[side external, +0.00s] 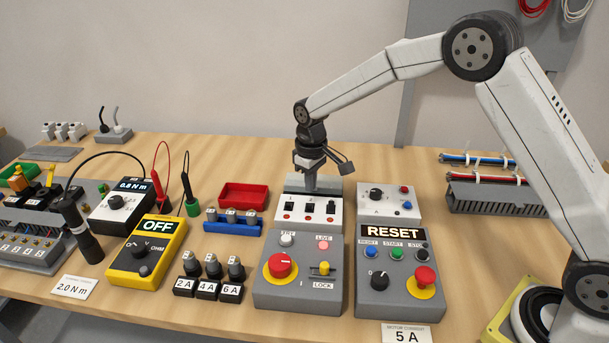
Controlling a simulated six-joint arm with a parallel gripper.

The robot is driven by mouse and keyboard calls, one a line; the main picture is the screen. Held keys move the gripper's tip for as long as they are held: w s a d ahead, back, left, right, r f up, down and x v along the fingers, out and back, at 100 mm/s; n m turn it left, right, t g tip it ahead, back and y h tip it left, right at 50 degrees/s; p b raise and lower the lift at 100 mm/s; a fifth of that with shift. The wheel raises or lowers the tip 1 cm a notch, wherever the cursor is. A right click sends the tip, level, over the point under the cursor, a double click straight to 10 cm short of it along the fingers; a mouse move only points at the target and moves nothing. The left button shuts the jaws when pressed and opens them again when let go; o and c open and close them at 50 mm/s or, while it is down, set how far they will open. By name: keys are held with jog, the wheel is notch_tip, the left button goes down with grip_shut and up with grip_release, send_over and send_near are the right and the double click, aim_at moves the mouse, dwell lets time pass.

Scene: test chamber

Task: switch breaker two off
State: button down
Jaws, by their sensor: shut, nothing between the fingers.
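The breaker panel (281,212) is a white-fronted box with a grey top behind the control boxes. It carries three small breakers in a row, each with a dark lever and a red spot below it. Breaker two is the middle one (309,207); the gripper is just above and behind it in the picture. Its lever position is too small to tell. My gripper (311,187) points down with its fingers shut and empty, close to the middle breaker. Whether it touches the lever I cannot tell. The fingers cover part of the panel's top.
In front stands a grey lockout box (299,294) with a red button. To the right are a reset box (400,297) and a white knob box (389,203). A red tray (244,196) and blue fuse rack (232,227) sit left. A yellow meter (147,252) stands further left.

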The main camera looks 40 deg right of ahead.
jog(key=shift+r, duration=1.45)
jog(key=shift+s+d+r, duration=0.15)
jog(key=shift+s+d, duration=0.05)
jog(key=shift+s, duration=0.5)
jog(key=shift+m+t, duration=0.8)
jog(key=shift+m, duration=0.1)
jog(key=s+d, duration=0.1)
jog(key=s, duration=0.3)
jog(key=s+d, duration=0.1)
jog(key=s, duration=0.3)
jog(key=s+d, duration=0.1)
jog(key=s, duration=0.3)
jog(key=shift+s+r, duration=0.25)
jog(key=shift+s, duration=0.1)
jog(key=shift+m+t, duration=0.5)
jog(key=shift+m, duration=0.1)
jog(key=s, duration=0.3)
jog(key=s+f, duration=0.1)
jog(key=s, duration=0.2)
jog(key=s+d, duration=0.1)
jog(key=s, duration=0.3)
jog(key=shift+f, duration=0.25)
